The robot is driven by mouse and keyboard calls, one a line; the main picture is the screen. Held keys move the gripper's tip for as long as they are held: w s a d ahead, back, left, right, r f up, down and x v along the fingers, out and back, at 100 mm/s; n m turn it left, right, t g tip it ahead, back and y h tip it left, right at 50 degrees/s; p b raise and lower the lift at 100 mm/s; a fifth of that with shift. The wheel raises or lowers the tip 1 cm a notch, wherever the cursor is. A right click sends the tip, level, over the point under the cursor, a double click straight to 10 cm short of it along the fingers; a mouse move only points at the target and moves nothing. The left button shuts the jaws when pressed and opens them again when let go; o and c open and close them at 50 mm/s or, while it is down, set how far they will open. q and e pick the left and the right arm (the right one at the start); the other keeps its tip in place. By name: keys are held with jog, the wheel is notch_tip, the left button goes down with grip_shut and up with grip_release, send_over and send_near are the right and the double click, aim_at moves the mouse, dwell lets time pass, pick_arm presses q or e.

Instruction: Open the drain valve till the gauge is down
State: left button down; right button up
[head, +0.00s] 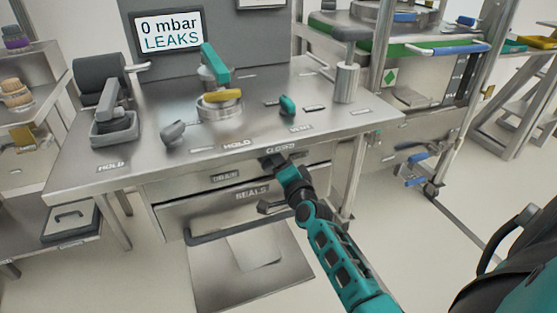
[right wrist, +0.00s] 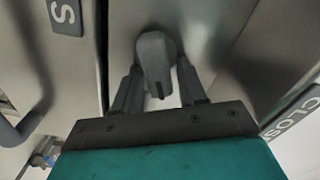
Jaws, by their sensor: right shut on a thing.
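The gauge display (head: 170,32) at the back of the bench reads "0 mbar LEAKS". My right gripper (head: 275,163) is at the bench's front face, below the "CLOSED" label (head: 281,148) and right of the "DRAIN" label (head: 225,176). In the right wrist view its fingers (right wrist: 158,95) are shut around a grey valve handle (right wrist: 157,58), which looks like the drain valve. In the head view the gripper mostly hides this handle, so its exact angle is hard to tell. My left gripper is not in view.
A drawer marked "SEALS" (head: 252,193) with a long handle is just below my gripper. A green-edged rack is at right.

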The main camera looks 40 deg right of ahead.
jog(key=m, duration=0.3)
jog(key=shift+f, duration=0.25)
jog(key=shift+f+m, duration=0.1)
jog(key=shift+m, duration=0.7)
jog(key=o, duration=0.8)
jog(key=shift+w, duration=0.1)
jog(key=shift+c, duration=0.2)
jog(key=p+v, duration=0.1)
jog(key=v, duration=1.2)
